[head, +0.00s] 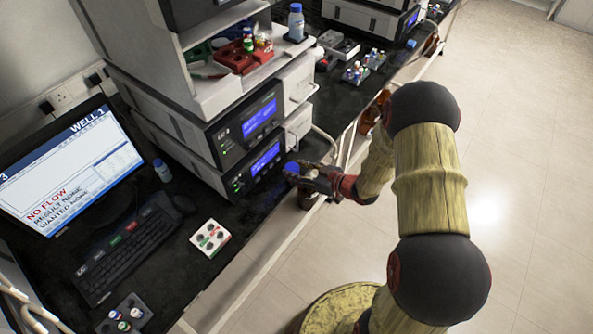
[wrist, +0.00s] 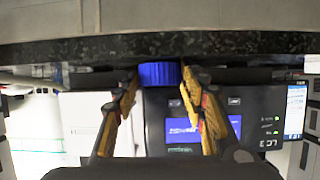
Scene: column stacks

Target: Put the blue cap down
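The blue cap (head: 292,168) is a short ribbed cylinder at the tip of my gripper (head: 305,170), over the front part of the black bench. In the wrist view, the cap (wrist: 160,74) sits between the two fingertips of my gripper (wrist: 160,80), with a finger close against each side. My gripper appears shut on it. I cannot tell whether the cap touches the bench top.
The instrument stack (head: 250,140) with lit screens stands behind. A white vial tray (head: 210,238), keyboard (head: 125,250) and monitor (head: 68,165) are at left. Dark bench between tray and stack is clear.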

